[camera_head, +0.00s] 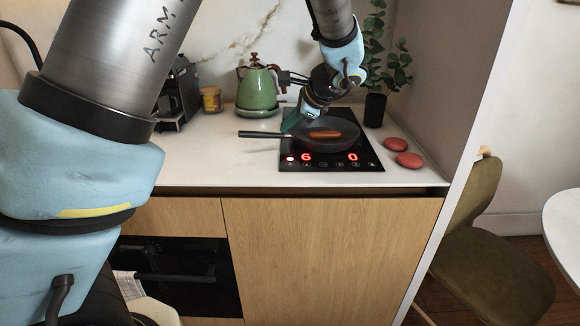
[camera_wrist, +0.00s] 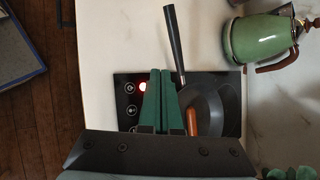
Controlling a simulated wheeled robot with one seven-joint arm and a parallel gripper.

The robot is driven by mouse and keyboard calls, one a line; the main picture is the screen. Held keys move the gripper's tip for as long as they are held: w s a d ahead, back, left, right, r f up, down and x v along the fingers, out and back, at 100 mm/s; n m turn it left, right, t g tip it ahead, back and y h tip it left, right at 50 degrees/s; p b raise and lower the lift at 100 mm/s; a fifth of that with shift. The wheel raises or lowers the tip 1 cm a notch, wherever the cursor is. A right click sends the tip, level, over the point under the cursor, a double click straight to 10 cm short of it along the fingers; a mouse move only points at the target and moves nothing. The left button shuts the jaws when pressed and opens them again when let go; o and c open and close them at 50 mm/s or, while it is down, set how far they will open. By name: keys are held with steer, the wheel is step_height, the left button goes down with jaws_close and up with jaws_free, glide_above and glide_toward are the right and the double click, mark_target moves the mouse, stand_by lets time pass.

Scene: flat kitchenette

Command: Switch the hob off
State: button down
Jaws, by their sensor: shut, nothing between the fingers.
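The black hob (camera_head: 368,160) is set on the white counter, and part of it shows in the wrist view (camera_wrist: 124,80). My gripper (camera_head: 287,126) is shut and empty, with green fingers (camera_wrist: 161,72) over the hob beside the pan.
A green kettle (camera_head: 257,90) stands at the back left of the hob, with a yellow jar (camera_head: 211,99) and a coffee machine (camera_head: 178,95) farther left. A dark vase with a plant (camera_head: 375,108) and two red round objects (camera_head: 409,160) are to the right. The front-left counter is clear.

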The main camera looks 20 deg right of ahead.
mark_target(294, 166)
steer(key=shift+s+d+r+m, duration=0.1)
steer(key=shift+d+m, duration=0.1)
steer(key=shift+d, duration=0.2)
steer(key=shift+s+d+r+m, duration=0.1)
steer(key=shift+d+m, duration=0.1)
steer(key=shift+d, duration=0.2)
step_height(294, 166, down, 9)
steer(key=b, duration=0.6)
steer(key=shift+b, duration=0.3)
stand_by(1.3)
steer(key=shift+f+b, duration=0.3)
steer(key=shift+f, duration=0.05)
